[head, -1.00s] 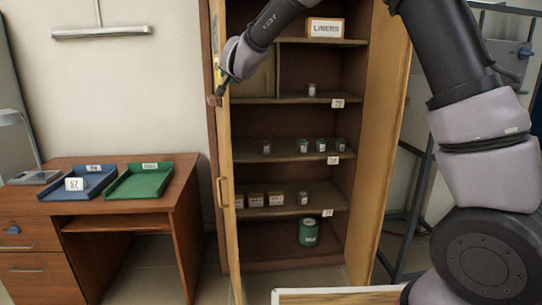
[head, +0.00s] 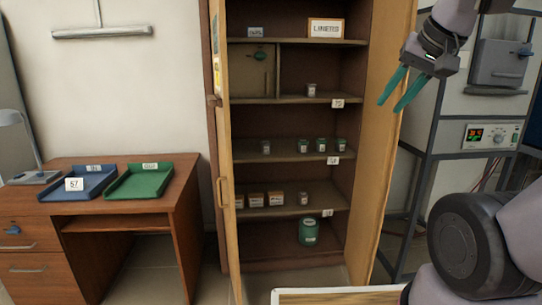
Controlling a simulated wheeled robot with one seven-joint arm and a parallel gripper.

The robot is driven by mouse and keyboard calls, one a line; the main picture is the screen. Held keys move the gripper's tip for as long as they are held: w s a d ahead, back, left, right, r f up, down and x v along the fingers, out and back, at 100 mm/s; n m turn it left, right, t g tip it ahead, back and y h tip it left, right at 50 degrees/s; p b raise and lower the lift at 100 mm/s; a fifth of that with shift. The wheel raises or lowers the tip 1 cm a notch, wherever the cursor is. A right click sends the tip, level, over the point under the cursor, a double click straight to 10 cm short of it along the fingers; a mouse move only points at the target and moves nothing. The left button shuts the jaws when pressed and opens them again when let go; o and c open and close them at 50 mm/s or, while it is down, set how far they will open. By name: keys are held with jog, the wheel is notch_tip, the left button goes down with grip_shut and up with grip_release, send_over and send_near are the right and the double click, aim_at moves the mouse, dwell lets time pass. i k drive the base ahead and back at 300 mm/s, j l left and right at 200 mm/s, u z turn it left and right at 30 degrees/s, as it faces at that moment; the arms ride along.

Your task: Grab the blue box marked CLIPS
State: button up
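My gripper (head: 390,106) is at the upper right, in front of the open right cabinet door. Its two teal fingers point down and left, apart, with nothing between them. It is well to the right of and lower than the small box in the picture.
The cabinet (head: 288,103) stands open, with several jars and small boxes on lower shelves. A closed inner compartment (head: 246,72) with a green knob lies below the top shelf. A desk (head: 118,212) holds blue and green trays at left. A furnace on a metal frame stands right.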

aim_at(252, 32)
jog(key=i+j, duration=0.1)
jog(key=j, duration=0.3)
jog(key=i+j+u, duration=0.1)
jog(key=j, duration=0.3)
jog(key=i+j, duration=0.15)
jog(key=j, duration=0.25)
jog(key=i+j+u, duration=0.1)
jog(key=j, duration=0.3)
jog(key=l, duration=0.95)
jog(key=i+l, duration=0.15)
jog(key=i, duration=0.15)
